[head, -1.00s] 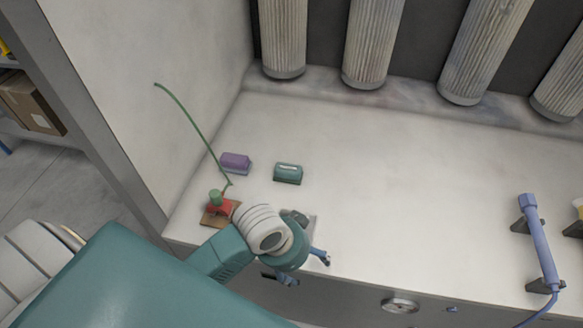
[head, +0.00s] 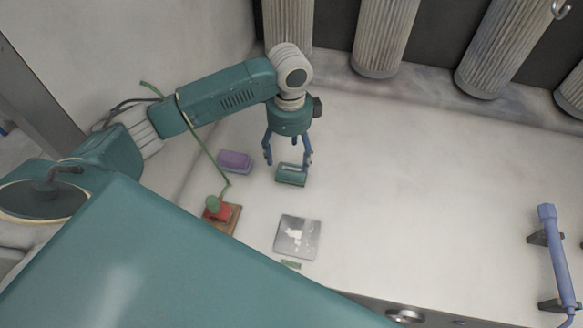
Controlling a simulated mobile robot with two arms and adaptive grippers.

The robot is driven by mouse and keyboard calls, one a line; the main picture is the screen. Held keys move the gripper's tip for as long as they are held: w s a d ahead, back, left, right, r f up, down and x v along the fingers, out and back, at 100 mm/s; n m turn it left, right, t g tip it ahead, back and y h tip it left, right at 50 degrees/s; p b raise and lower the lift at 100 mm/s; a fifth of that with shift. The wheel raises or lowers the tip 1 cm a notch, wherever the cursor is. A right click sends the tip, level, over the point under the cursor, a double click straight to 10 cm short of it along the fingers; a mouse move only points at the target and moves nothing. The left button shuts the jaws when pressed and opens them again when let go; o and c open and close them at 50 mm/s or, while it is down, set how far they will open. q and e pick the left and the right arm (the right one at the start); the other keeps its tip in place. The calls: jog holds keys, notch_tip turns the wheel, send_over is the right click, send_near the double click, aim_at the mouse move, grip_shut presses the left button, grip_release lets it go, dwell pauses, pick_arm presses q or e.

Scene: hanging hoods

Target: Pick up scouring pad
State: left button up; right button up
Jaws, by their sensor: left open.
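My left gripper (head: 288,162) is open and points down, with its two blue fingers spread above the back edge of a teal block (head: 291,177). The block lies on the pale worktop; I cannot tell whether the fingers touch it. A purple block (head: 236,161) lies to its left, apart from the gripper. Either block could be the scouring pad; no marking tells which. My right gripper is not in view.
A red-and-green object (head: 218,210) stands on a small brown board at the left, with a thin green line rising from it. A square grey plate (head: 298,237) lies in front. A blue handle (head: 550,255) is at the right. The worktop's middle is clear.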

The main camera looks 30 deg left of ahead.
aim_at(290, 171)
pick_arm(q)
notch_tip(290, 171, down, 4)
jog(key=shift+r, duration=0.25)
jog(key=shift+w+f+p, duration=0.15)
jog(key=shift+f+p, duration=0.45)
jog(key=shift+f, duration=0.05)
notch_tip(290, 171, down, 4)
jog(key=shift+w+r+p, duration=0.15)
jog(key=shift+r+p, duration=0.1)
jog(key=shift+p, duration=0.3)
jog(key=shift+a+f, duration=0.1)
jog(key=shift+f, duration=0.3)
jog(key=shift+c, duration=0.8)
jog(key=c, duration=1.1)
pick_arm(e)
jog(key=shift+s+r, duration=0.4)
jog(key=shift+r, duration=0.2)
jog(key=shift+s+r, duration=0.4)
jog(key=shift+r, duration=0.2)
